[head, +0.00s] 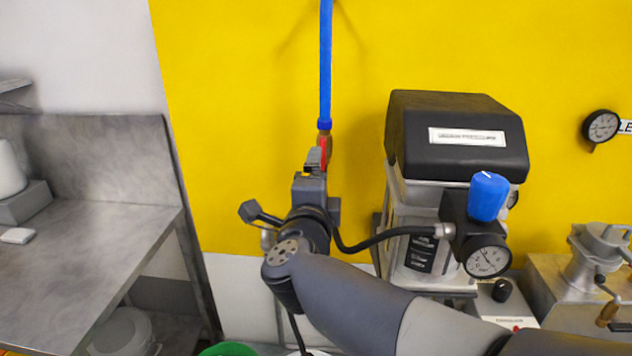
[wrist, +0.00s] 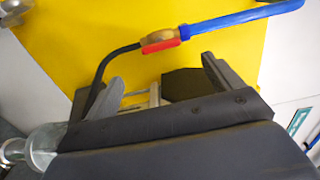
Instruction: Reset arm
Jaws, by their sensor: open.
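My arm reaches across the front of the machine in the head view, with my gripper (head: 314,160) up against the yellow wall area, just below a red valve handle (head: 324,146) on the blue pipe. In the wrist view my gripper (wrist: 160,85) has its two fingers spread wide with nothing held between them. Beyond the fingers the red valve handle (wrist: 160,46) sits on a brass fitting between the blue pipe and a black hose. I cannot tell from these views whether a finger touches the valve.
A black-topped agitator machine (head: 455,137) with a blue knob (head: 488,196) and a gauge (head: 487,256) stands right of my gripper. A black hose (head: 385,238) runs to it close by my wrist. A steel table (head: 85,250) is at left. A green rim (head: 228,349) shows below.

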